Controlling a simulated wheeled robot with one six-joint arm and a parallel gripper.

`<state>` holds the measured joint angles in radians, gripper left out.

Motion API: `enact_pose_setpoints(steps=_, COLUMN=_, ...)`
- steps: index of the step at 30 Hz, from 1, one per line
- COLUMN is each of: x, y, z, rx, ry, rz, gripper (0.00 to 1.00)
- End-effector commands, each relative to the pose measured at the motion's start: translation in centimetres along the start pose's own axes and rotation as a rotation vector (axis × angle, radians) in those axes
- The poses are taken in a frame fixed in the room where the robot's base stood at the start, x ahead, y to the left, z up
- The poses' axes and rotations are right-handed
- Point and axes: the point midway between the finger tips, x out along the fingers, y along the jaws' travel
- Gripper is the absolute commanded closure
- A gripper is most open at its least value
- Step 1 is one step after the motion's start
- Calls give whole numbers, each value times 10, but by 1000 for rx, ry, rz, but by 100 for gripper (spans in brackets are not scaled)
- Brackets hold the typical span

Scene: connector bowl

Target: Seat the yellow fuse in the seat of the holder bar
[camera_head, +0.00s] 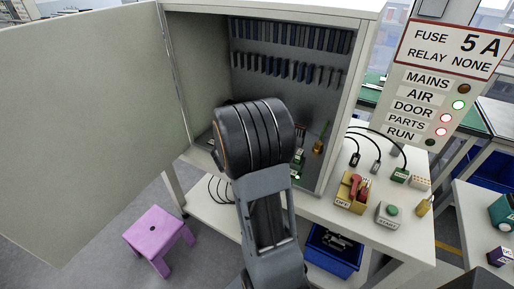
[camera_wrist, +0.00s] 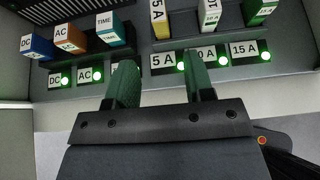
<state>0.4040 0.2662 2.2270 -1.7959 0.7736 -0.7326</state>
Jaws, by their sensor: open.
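In the wrist view a yellow fuse (camera_wrist: 158,18) stands upright behind the 5 A label, its top cut off by the picture edge. A dark holder bar (camera_wrist: 203,45) carries the 5 A, 10 A and 15 A labels, each with a lit green lamp. My gripper (camera_wrist: 160,78) is open, its two green-padded fingers apart with nothing between them, in front of and below the yellow fuse. The fuse's foot and any seat under it are not clear. In the head view my arm hides the gripper and much of the cabinet's inside.
A white fuse (camera_wrist: 209,14) and a green fuse (camera_wrist: 258,11) stand right of the yellow one. Blue (camera_wrist: 38,46), orange (camera_wrist: 69,38) and teal (camera_wrist: 112,28) relays stand left. The open cabinet door (camera_head: 85,120) blocks the left. A sign (camera_head: 456,45) reads FUSE 5A, RELAY NONE.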

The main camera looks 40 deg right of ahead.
Motion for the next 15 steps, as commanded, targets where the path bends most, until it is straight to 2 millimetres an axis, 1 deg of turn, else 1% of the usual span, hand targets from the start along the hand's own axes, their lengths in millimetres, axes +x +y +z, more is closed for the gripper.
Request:
enact_pose_setpoints(steps=1, x=-4, y=1, z=0, rx=0, ry=-1, rz=2, gripper=52)
enact_pose_setpoints(steps=5, x=-10, y=0, z=0, rx=5, ry=1, rz=0, gripper=52)
enact_pose_setpoints(steps=8, x=-19, y=-2, z=2, rx=67, ry=12, rz=-11, gripper=52)
enact_pose_setpoints(steps=11, x=-41, y=-8, z=3, rx=245, ry=49, rz=-43, gripper=52)
enact_pose_setpoints(steps=14, x=-77, y=-16, z=-1, rx=527, ry=128, rz=-96, gripper=52)
enact_pose_setpoints(steps=15, x=-94, y=-20, z=-6, rx=656, ry=171, rz=-123, gripper=52)
